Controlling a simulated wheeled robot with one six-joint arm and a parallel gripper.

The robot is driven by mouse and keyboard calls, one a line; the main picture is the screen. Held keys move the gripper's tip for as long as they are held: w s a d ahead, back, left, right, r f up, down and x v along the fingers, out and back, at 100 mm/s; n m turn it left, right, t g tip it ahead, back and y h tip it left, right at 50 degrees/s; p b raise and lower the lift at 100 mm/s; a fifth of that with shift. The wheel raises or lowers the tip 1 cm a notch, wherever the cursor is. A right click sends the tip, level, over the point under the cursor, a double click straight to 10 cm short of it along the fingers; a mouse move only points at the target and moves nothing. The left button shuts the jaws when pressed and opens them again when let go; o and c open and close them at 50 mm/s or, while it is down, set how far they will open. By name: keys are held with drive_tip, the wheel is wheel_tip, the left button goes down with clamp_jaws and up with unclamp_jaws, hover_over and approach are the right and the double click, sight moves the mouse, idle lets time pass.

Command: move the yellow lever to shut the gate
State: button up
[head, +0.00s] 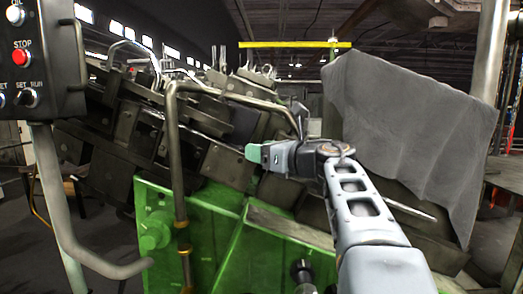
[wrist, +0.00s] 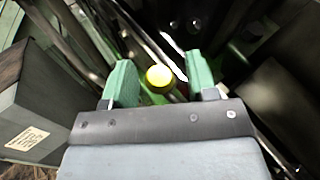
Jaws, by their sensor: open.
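In the wrist view a round yellow knob (wrist: 159,77), which looks like the end of the yellow lever, sits between the two green fingertips of my gripper (wrist: 161,84). The fingers are apart, and a gap shows on each side of the knob. The lever's shaft below the knob is mostly hidden. In the head view my gripper (head: 254,153) points left over the machine. The lever does not show there. I cannot make out the gate in either view.
The dark metal machine (head: 130,115) on a green base (head: 220,235) fills the middle. A bent pipe (head: 173,150) rises left of my gripper. A control panel (head: 40,55) with a red stop button (head: 20,57) is at the upper left. A grey cloth (head: 410,125) hangs at the right.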

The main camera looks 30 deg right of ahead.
drive_tip(key=shift+c, duration=0.4)
clamp_jaws()
drive_tip(key=shift+a+f, duration=0.1)
